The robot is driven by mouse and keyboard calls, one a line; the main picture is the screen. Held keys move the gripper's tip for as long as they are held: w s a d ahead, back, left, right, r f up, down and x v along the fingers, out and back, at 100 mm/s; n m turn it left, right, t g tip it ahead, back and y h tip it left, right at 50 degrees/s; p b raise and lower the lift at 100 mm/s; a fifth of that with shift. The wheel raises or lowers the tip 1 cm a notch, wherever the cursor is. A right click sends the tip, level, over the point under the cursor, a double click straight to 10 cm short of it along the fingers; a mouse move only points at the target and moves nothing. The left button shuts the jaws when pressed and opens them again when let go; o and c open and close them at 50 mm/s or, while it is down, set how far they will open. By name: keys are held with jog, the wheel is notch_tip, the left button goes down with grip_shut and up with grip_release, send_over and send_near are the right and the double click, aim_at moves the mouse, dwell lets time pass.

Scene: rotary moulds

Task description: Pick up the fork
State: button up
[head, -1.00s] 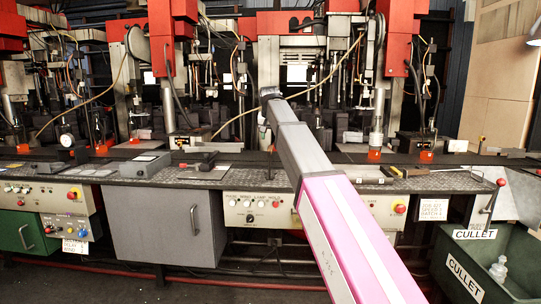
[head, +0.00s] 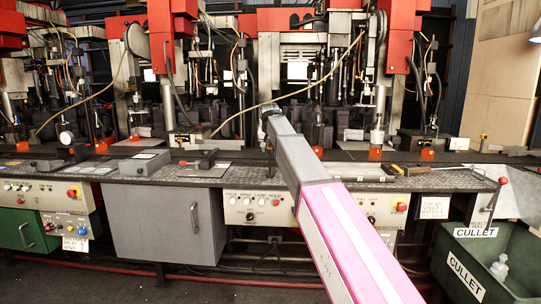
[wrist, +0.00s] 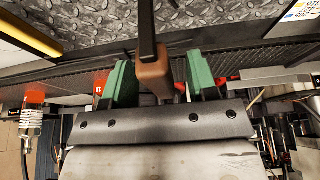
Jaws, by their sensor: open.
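My gripper (wrist: 160,72) shows in the wrist view with its two green fingers apart. Between them is a brown, block-like piece (wrist: 152,78) with a dark bar running up from it over the bench plate. It may be the fork's handle, but I cannot make out prongs. The fingers stand on either side of it with a visible gap on the right; I cannot tell whether the left one touches. In the head view my arm hides the gripper and this piece. No fork can be clearly picked out there.
A dark tool (head: 205,160) lies on the bench (head: 465,182) left of my arm. A yellow-edged item (head: 394,170) lies to its right and also shows in the wrist view (wrist: 30,36). Red-topped machines (head: 275,22) stand behind. A green cullet bin (head: 455,262) is at front right.

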jog(key=shift+w+f, duration=0.25)
jog(key=shift+f, duration=0.35)
jog(key=shift+c, duration=0.3)
grip_shut()
jog(key=shift+r, duration=0.1)
